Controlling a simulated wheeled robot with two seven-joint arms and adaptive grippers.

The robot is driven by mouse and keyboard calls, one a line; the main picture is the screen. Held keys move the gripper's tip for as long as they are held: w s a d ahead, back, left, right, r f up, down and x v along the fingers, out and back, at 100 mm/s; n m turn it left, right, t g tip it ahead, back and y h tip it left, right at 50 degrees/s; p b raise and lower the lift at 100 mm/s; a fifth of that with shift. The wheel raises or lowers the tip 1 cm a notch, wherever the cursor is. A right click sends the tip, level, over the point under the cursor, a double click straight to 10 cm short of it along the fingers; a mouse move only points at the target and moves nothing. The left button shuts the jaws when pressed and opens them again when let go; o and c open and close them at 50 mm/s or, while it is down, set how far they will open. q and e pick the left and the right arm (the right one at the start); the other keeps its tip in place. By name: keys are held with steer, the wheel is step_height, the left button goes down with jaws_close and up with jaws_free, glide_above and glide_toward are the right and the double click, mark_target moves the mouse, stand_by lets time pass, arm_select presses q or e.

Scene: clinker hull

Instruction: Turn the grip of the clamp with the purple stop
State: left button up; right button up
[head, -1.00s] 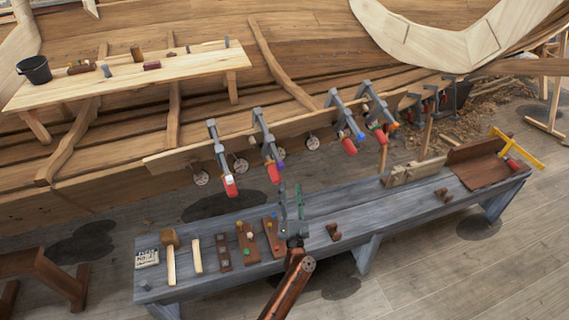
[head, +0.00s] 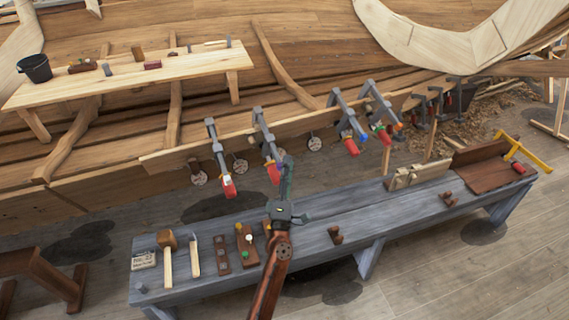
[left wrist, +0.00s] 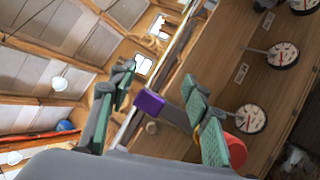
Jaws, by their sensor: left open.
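The clamp with the purple stop (left wrist: 149,103) is the second from the left on the plank along the hull. Its red grip (head: 273,173) hangs at the lower end of the grey bar, just left of my left gripper (head: 288,160) in the head view. My left gripper is open and empty, fingers pointing up beside the grip. In the left wrist view the purple stop shows between my green-padded fingers (left wrist: 158,80). A red round part (left wrist: 236,151) shows partly hidden behind the right finger; I cannot tell whether anything touches. My right gripper is not in view.
Another red-gripped clamp (head: 228,186) hangs to the left, and more clamps (head: 351,145) to the right. Below is a grey bench (head: 310,262) with a mallet (head: 167,240) and wooden blocks. A light plank table (head: 120,85) stands behind.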

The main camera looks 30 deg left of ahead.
arm_select(q)
steer(key=n+y, duration=0.1)
steer(key=a+n+g+y, duration=0.1)
steer(key=n, duration=0.1)
steer(key=shift+w+a+r+y, duration=0.1)
steer(key=shift+a+r+y, duration=0.15)
steer(key=shift+r+y, duration=0.1)
stand_by(0.4)
